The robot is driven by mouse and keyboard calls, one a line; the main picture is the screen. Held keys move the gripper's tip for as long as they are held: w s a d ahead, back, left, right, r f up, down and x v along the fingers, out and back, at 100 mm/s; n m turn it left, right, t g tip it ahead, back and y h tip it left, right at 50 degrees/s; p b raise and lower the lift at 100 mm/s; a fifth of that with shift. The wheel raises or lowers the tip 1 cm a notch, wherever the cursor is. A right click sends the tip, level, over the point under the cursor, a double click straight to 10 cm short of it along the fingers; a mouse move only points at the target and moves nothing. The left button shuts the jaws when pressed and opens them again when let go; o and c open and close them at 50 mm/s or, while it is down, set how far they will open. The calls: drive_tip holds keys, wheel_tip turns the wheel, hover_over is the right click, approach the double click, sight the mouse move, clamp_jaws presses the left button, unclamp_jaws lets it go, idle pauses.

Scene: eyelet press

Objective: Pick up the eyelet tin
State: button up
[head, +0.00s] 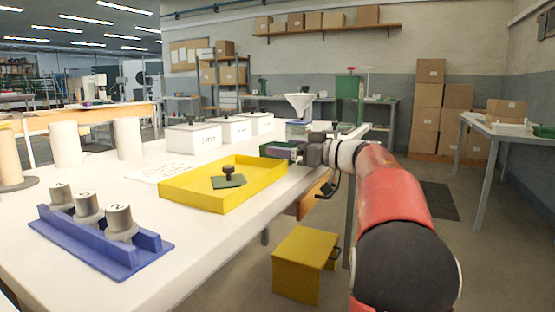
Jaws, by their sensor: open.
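No thing in view carries a label I can read as eyelet tin. Three white lidded boxes with dark knobs, the nearest a white box (194,138), stand in a row at the back of the table; their lettering is too small to read. A dark green plate with a black knob (228,180) lies in a yellow tray (190,199). My gripper (270,150) is open at the table's right edge, by the tray's far right corner and right of the white boxes. Its fingertips are small, and I cannot tell whether anything is between them.
A blue rack (90,246) with several grey cylinders is at the front left. White cylinders (65,144) stand on the table's left side. A white funnel (299,104) is beyond my gripper. A yellow box (303,262) stands on the floor. The table's front middle is bare.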

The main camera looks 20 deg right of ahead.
drive_tip(key=shift+w+a, duration=0.1)
drive_tip(key=c, duration=1.2)
drive_tip(key=shift+r, duration=0.1)
wheel_tip(320, 180, up, 20)
drive_tip(key=p, duration=0.9)
